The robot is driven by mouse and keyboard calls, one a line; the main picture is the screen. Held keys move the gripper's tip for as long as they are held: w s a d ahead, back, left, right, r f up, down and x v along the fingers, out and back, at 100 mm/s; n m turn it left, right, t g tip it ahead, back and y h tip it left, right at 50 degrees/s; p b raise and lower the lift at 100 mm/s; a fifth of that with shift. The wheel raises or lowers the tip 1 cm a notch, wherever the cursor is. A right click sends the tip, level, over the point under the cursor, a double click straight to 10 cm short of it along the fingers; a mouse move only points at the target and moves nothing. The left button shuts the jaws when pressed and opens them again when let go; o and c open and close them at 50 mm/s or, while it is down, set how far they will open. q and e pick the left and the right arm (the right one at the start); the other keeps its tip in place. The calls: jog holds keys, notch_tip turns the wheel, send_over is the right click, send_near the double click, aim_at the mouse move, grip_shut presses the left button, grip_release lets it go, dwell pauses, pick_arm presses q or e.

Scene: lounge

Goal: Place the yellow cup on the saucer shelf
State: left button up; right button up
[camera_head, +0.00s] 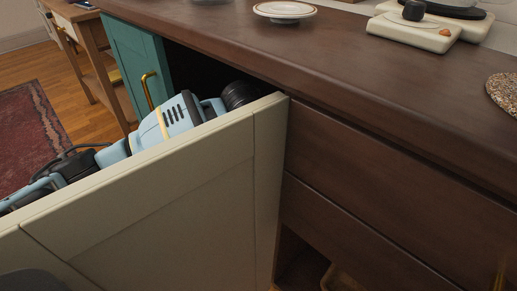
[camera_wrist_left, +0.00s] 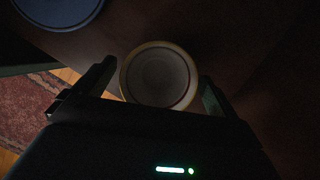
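In the left wrist view a round thing with a pale yellow rim, apparently the yellow cup (camera_wrist_left: 160,78), is seen from above in dim light. My left gripper (camera_wrist_left: 160,85) has its fingers spread on either side of it, with narrow gaps; firm contact is not visible. In the head view my left arm reaches behind the open cream door into the dark cabinet, so gripper and cup are hidden there. My right gripper is not in view. The saucer shelf cannot be made out; a white saucer with a brown ring (camera_head: 285,11) lies on the countertop.
The open cream cabinet door (camera_head: 150,200) stands close to my left arm. The brown countertop (camera_head: 330,70) is mostly clear, with a white scale-like device (camera_head: 420,32) at the back right. A blue round thing (camera_wrist_left: 58,10) lies beyond the cup.

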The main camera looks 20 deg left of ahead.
pick_arm(q)
jog(key=shift+r, duration=0.35)
jog(key=p+v, duration=0.3)
jog(key=v, duration=0.4)
jog(key=shift+s, duration=0.1)
